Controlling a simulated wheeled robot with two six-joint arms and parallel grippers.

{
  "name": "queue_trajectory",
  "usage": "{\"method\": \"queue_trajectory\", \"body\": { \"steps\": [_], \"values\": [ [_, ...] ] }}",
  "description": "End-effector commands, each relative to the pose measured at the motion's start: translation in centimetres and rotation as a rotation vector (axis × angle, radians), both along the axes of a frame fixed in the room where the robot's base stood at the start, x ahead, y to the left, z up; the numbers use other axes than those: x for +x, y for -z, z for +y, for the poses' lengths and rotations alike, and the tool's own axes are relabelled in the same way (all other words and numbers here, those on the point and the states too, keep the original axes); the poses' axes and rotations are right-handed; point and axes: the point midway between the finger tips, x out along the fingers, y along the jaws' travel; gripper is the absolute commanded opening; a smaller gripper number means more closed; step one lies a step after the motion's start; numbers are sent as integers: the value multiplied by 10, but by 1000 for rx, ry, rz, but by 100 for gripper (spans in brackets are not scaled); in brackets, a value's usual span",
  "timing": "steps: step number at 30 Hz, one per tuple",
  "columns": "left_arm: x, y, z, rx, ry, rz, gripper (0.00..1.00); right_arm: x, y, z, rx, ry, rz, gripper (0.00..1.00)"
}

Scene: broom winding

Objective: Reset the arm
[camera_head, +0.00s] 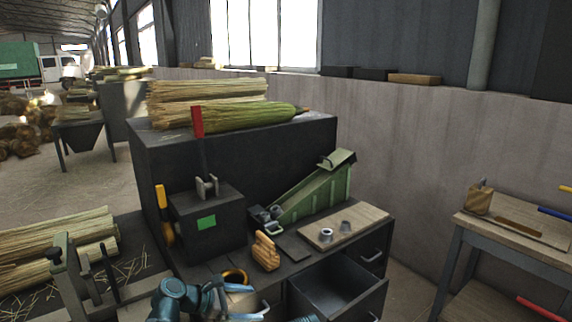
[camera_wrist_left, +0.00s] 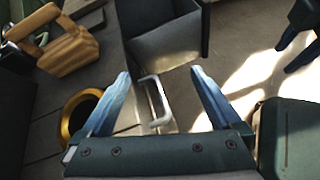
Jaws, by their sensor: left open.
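My left arm comes in at the bottom of the head view. Its gripper (camera_head: 245,298) has blue fingers, spread apart, near the front of the dark workbench. In the left wrist view the open gripper (camera_wrist_left: 160,74) has a pale drawer handle (camera_wrist_left: 157,102) showing between its fingers. I see no grip on the handle, and cannot tell whether they touch. The drawer (camera_head: 335,284) is pulled open. Dark and blue parts at the wrist view's right edge may be my right gripper; its jaws are not clear.
A gold-rimmed ring (camera_wrist_left: 80,116) lies beside the left finger. A side table (camera_head: 515,228) is at right.

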Motion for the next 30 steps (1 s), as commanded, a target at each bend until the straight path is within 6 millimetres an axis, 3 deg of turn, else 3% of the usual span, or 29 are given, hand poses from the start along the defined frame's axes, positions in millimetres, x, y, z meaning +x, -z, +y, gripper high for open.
{"method": "queue_trajectory", "body": {
  "steps": [11,18,28,30],
  "values": [
    [-40,48,-2,416,351,-209,98,0,0,0,0,0,0,50],
    [-88,92,22,857,920,-419,98,0,0,0,0,0,0,50],
    [-128,109,67,1150,1618,-535,98,0,0,0,0,0,0,50],
    [-133,109,49,1140,1679,-549,98,0,0,0,0,0,0,50]
  ]
}}
